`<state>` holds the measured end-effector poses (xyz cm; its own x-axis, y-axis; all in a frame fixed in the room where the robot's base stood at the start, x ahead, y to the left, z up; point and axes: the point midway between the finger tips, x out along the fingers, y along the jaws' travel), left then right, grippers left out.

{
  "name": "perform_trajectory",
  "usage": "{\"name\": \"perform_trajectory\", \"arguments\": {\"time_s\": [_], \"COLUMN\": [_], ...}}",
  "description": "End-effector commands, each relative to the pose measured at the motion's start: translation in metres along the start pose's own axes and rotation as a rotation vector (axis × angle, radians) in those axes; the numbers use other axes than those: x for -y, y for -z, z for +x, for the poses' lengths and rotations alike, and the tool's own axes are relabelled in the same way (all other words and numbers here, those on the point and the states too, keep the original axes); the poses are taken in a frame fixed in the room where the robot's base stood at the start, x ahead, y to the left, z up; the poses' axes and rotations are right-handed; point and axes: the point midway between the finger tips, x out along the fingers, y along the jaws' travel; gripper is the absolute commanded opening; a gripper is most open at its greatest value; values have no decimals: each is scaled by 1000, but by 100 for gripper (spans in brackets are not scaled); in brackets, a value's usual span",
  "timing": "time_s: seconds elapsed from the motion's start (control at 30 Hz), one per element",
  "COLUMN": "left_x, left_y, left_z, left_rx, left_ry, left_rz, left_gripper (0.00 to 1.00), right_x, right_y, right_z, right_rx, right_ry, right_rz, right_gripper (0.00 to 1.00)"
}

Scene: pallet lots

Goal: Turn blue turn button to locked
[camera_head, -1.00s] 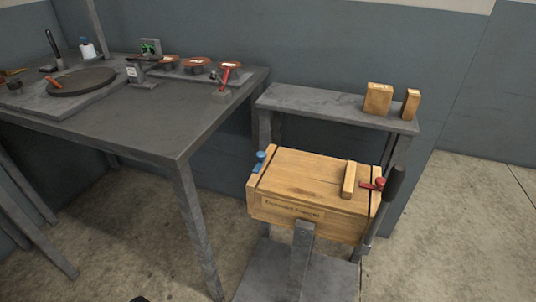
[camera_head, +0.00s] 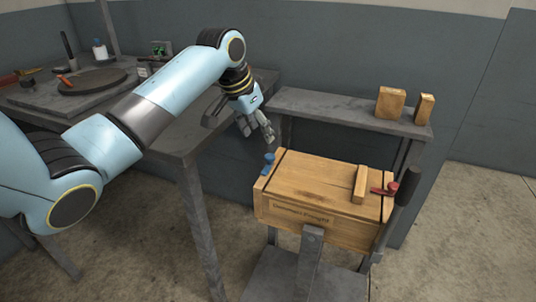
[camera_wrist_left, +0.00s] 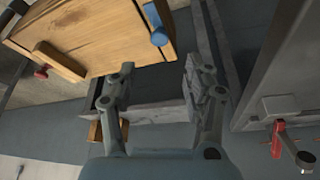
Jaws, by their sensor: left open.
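The blue turn button (camera_head: 268,163) sits at the left end of the wooden box (camera_head: 318,190), near the lid's left edge. It also shows in the left wrist view (camera_wrist_left: 157,30), with its blue bar lying along the box edge. My left gripper (camera_head: 259,138) is just above and behind the blue button, apart from it. In the left wrist view my left gripper (camera_wrist_left: 157,75) is open, with nothing between its fingers. A red turn button (camera_head: 386,189) is at the right end of the box. My right gripper does not show.
The box rests on a grey stand; a raised shelf (camera_head: 340,108) behind it holds two wooden blocks (camera_head: 391,103). A wooden bar lies on the lid. A dark handle (camera_head: 408,186) stands at the right. The grey workbench (camera_head: 165,135) is at the left, under my arm.

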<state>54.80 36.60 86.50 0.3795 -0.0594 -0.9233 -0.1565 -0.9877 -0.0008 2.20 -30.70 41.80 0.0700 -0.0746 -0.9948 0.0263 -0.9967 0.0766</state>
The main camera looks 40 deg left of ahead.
Motion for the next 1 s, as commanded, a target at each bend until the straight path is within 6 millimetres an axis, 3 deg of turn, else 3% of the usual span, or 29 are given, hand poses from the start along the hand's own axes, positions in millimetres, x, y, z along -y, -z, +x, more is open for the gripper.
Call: {"name": "perform_trajectory", "arguments": {"time_s": [0.2, 0.4, 0.57, 0.83, 1.0], "left_x": [-2, -1, -1, -1, -1], "left_y": [-2, -2, -2, -1, -1], "left_z": [48, 80, 90, 91, 91], "left_rx": [3, 2, 2, 1, 2], "left_ry": [-4, -2, -1, -1, -1], "left_rz": [-2, -1, -1, 0, 0], "left_gripper": [51, 51, 51, 51, 30], "right_x": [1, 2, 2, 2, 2], "right_y": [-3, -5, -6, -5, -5], "right_z": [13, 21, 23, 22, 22], "right_rx": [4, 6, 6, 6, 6], "right_ry": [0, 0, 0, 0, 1], "right_rz": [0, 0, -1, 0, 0], "right_gripper": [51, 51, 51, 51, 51]}}
